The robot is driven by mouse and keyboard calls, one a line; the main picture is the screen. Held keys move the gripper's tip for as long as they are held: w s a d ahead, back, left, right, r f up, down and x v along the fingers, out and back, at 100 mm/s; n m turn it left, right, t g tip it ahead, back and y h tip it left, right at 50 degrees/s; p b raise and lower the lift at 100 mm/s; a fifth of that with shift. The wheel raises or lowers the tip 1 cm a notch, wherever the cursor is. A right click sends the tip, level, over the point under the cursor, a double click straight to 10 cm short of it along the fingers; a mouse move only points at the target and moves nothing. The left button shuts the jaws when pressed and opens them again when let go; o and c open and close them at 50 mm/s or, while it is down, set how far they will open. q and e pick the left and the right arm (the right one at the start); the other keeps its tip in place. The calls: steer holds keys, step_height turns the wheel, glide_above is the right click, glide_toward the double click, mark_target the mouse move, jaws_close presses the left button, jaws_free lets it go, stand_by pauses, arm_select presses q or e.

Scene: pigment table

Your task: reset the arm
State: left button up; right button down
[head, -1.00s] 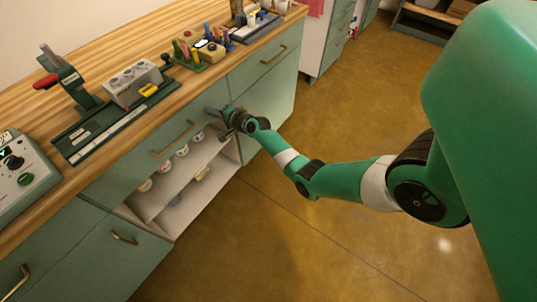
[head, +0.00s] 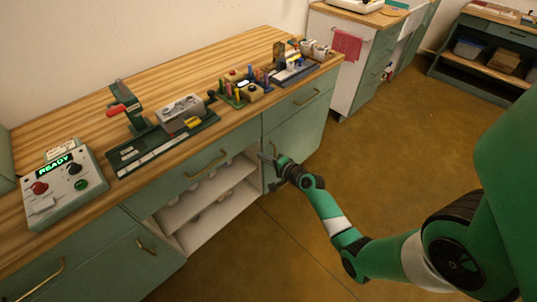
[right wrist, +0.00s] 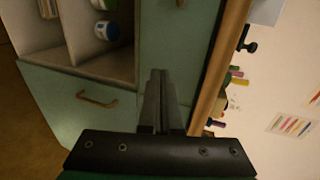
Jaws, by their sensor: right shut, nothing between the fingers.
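My right arm, green with white bands, reaches in from the right in the head view. Its right gripper (head: 270,160) is in front of the workbench cabinet, near the right edge of the open shelf compartment (head: 211,206). In the right wrist view the fingers of the right gripper (right wrist: 159,78) are together with nothing between them. They point toward a green cabinet front (right wrist: 180,50). My left gripper is in neither view.
The wooden worktop (head: 60,128) holds a control box (head: 65,187) reading READY, a green press (head: 128,108), a grey block (head: 181,113) and a rack of coloured tools (head: 243,87). Brass handles (head: 206,164) stick out from the cabinet. The floor (head: 385,165) is open at right.

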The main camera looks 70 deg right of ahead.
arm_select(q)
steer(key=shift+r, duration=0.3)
arm_select(e)
steer(key=shift+v, duration=1.1)
steer(key=shift+f, duration=0.15)
